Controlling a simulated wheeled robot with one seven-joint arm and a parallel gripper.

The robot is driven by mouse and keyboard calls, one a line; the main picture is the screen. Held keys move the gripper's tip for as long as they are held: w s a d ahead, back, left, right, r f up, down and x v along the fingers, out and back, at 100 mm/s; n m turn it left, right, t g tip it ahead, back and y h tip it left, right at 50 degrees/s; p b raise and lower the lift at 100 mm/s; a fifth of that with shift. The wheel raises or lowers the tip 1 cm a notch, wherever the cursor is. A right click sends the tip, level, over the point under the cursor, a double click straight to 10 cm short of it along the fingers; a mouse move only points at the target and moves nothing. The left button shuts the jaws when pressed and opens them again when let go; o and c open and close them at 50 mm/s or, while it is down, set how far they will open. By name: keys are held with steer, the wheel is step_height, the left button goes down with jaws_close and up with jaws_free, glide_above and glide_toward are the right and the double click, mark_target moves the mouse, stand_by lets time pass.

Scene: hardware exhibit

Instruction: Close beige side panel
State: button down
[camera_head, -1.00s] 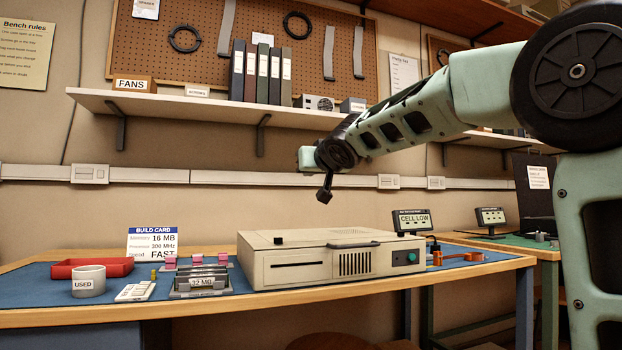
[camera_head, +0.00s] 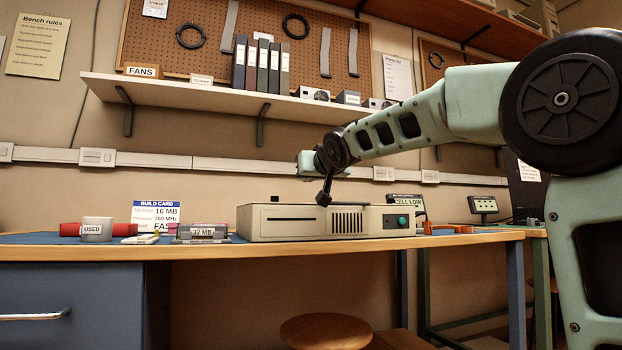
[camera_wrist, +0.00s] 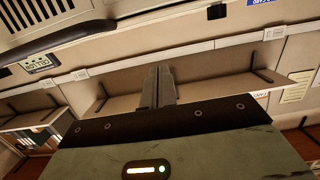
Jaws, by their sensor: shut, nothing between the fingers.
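The beige computer case (camera_head: 290,228) lies flat on the bench, seen almost edge-on, with a slot, dark vents and a green button on its front. I cannot make out its side panel as a separate part or tell how far it is closed. My gripper (camera_head: 324,198) is shut and empty, pointing down, just above the case's upper front edge in the head view. I cannot tell whether it touches. In the wrist view the shut fingers (camera_wrist: 158,88) point away from the camera, and the case (camera_wrist: 65,20) shows tilted at the upper left, apart from the fingertips.
A cup marked USED (camera_head: 97,229), a red tray (camera_head: 70,229) and a module rack marked 32 MB (camera_head: 203,231) stand left of the case. A CELL LOW display (camera_head: 408,203) stands behind its right end. A stool (camera_head: 326,331) is below the bench front.

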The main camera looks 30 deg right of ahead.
steer(key=shift+s+f+b, duration=0.1)
steer(key=shift+f+b, duration=0.55)
steer(key=shift+f, duration=0.4)
